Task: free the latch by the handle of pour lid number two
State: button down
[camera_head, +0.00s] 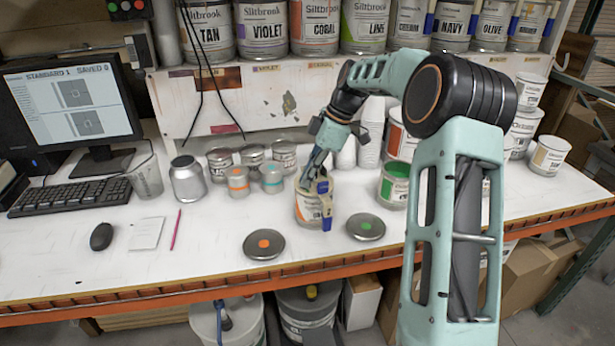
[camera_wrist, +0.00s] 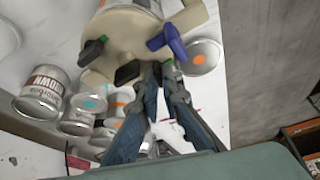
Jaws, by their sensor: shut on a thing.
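A paint can (camera_head: 308,213) with an orange patch on its label stands near the front middle of the bench. A beige pour lid (camera_head: 327,208) with blue parts sits on it. My gripper (camera_head: 317,178) reaches down to the lid from above. I read no number on the lid.
Two loose round lids lie in front, one with an orange dot (camera_head: 264,244) and one with a green dot (camera_head: 366,227). Small tins (camera_head: 238,182) stand left of the can, and a green-topped can (camera_head: 394,185) right.

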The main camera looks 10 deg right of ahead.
dwell(0.3)
jog(key=c, duration=2.4)
grip_release()
jog(key=v, duration=1.2)
